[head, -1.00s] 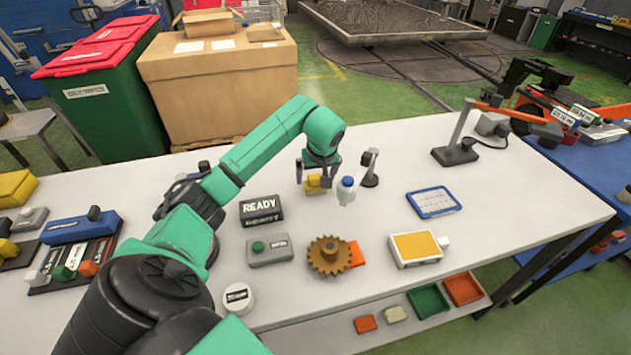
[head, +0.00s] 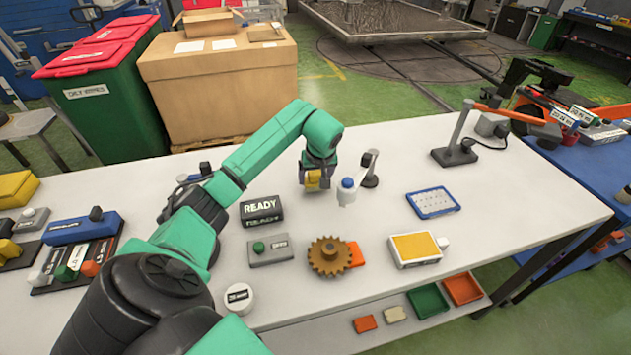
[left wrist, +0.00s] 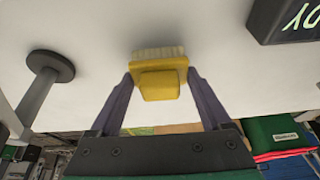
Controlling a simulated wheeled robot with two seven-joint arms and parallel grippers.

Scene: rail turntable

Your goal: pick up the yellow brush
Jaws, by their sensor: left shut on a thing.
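The yellow brush (head: 313,180) is between the fingers of my left gripper (head: 316,177), over the white table behind the gear. In the left wrist view the brush (left wrist: 160,77) shows a yellow body with pale bristles pointing away from the gripper. The two dark fingers of the left gripper (left wrist: 158,95) touch its sides, shut on it. I cannot tell whether the bristles still touch the table. My right gripper is not in view.
A white bottle with a blue cap (head: 347,190) and a dark-based stand (head: 370,180) are just right of the brush. A READY display (head: 262,209) stands to its left. A brown gear (head: 328,256) lies in front. The table to the right (head: 510,205) is clear.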

